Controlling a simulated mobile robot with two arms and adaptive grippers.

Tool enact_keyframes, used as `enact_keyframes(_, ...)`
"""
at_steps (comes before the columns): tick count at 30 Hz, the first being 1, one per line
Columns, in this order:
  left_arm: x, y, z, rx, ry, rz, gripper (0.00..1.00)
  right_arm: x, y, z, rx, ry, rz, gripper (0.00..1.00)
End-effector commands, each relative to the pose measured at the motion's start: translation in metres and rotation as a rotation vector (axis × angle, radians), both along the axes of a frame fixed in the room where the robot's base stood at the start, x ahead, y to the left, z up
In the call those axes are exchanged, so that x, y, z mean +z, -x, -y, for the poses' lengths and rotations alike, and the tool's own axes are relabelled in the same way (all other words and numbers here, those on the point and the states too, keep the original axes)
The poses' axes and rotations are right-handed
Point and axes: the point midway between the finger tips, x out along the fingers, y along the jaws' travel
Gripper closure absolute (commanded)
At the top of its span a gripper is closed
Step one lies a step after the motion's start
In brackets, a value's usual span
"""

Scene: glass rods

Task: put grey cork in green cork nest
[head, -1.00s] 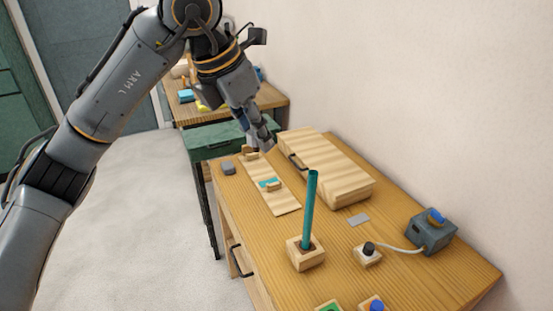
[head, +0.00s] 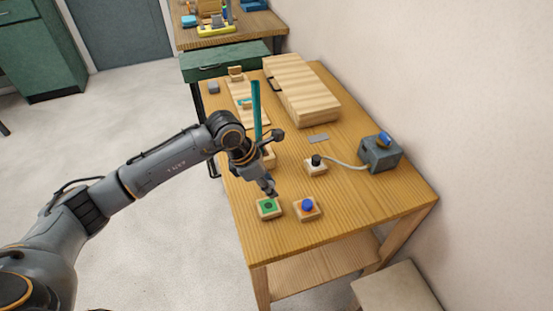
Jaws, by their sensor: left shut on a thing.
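My left gripper (head: 270,190) is shut on what looks like the grey cork, which is too small and too covered by the fingers to make out clearly. It points down just above the green cork nest (head: 262,213), a small wooden block with a green top and a dark spot in its middle. I cannot tell whether the held thing touches the nest. My right gripper is not in view.
A wooden block with a blue cork (head: 307,204) stands just right of the green nest. A teal rod (head: 256,110) stands upright behind my gripper. The table's front right is clear.

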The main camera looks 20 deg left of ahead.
Motion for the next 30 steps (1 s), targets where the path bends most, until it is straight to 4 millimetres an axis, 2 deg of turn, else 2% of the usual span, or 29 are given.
enact_keyframes(12,-0.028,0.002,-0.002,-0.006,-0.001,0.000,0.89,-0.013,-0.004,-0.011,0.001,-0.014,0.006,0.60)
enact_keyframes(21,-0.058,0.002,-0.002,-0.007,0.000,-0.002,0.89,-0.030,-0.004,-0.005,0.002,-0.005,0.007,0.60)
enact_keyframes(30,-0.063,0.002,-0.002,-0.006,-0.001,0.000,0.89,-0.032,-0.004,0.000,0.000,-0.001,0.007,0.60)
